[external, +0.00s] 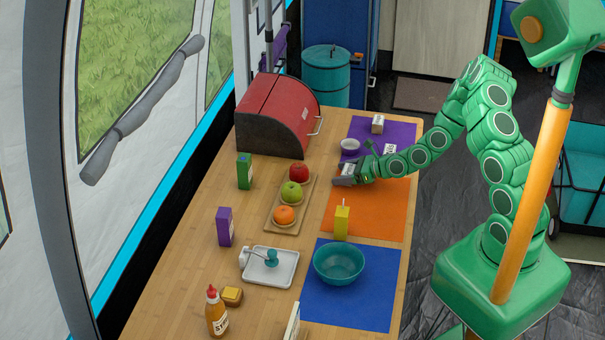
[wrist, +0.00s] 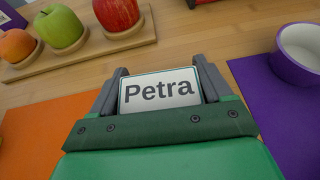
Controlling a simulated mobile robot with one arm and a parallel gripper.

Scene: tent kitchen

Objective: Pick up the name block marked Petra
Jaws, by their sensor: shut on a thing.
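The name block marked Petra (wrist: 159,91) is white with dark letters and a thin dark edge. It sits between the two grey fingers of my gripper (wrist: 160,88) in the wrist view, and the lettering faces the camera. In the external view my gripper (external: 345,179) is low over the table near the border of the orange and purple mats, shut on the block (external: 350,168). I cannot tell whether the block is clear of the table.
A wooden board (external: 272,218) with two apples and an orange lies left of my gripper. A yellow carton (external: 342,222) and a teal bowl (external: 339,264) stand towards the front.

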